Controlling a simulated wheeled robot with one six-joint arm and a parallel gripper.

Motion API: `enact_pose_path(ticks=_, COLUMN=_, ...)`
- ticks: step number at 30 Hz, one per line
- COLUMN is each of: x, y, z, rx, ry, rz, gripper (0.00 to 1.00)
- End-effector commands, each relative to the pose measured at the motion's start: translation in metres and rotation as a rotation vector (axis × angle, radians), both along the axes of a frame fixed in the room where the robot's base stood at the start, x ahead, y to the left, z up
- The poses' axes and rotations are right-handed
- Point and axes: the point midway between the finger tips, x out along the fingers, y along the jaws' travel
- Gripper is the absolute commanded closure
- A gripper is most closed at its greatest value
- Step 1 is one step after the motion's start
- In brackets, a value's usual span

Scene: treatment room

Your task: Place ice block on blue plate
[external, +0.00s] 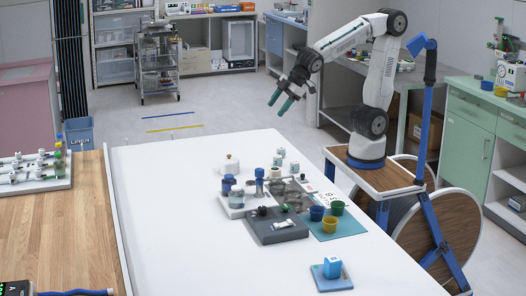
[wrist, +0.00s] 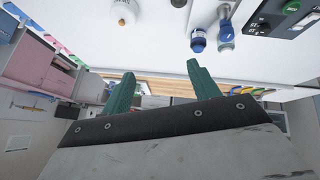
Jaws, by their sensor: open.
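A small blue block with a pale mark (external: 332,266) is at the front of the white table; I cannot tell for sure that it is the ice block. It appears to rest on a flat blue plate (external: 320,283). My gripper (external: 279,102) is open and empty, with green fingers apart, raised beyond the table's far edge, well away from the block and plate. In the wrist view my gripper (wrist: 160,72) shows both fingers with nothing between them. The block and plate are not in the wrist view.
The white table (external: 180,220) has a clear left side. A grey tray (external: 277,238), a teal mat with several cups (external: 352,229), blue-capped bottles (wrist: 198,40) and a white round jar (wrist: 123,12) stand around its middle. A wooden counter (external: 75,225) adjoins at left.

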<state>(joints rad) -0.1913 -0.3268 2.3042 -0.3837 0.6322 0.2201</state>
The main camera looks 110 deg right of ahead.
Motion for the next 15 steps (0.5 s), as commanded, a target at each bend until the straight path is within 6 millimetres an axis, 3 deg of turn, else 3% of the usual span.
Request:
enact_pose_path(ticks=1, x=-0.037, y=-0.019, z=-0.001, rx=0.015, ry=0.055, rz=-0.057, gripper=0.39)
enact_pose_path(ticks=3, x=-0.087, y=-0.034, z=-0.009, rx=0.044, ry=0.152, rz=-0.119, gripper=0.39)
enact_pose_path(ticks=7, x=-0.166, y=-0.043, z=-0.025, rx=0.112, ry=0.311, rz=-0.182, gripper=0.39)
enact_pose_path(ticks=9, x=-0.196, y=-0.042, z=-0.032, rx=0.146, ry=0.373, rz=-0.196, gripper=0.39)
enact_pose_path(ticks=12, x=-0.224, y=-0.039, z=-0.038, rx=0.180, ry=0.431, rz=-0.203, gripper=0.39)
enact_pose_path(ticks=15, x=-0.235, y=-0.037, z=-0.041, rx=0.198, ry=0.459, rz=-0.205, gripper=0.39)
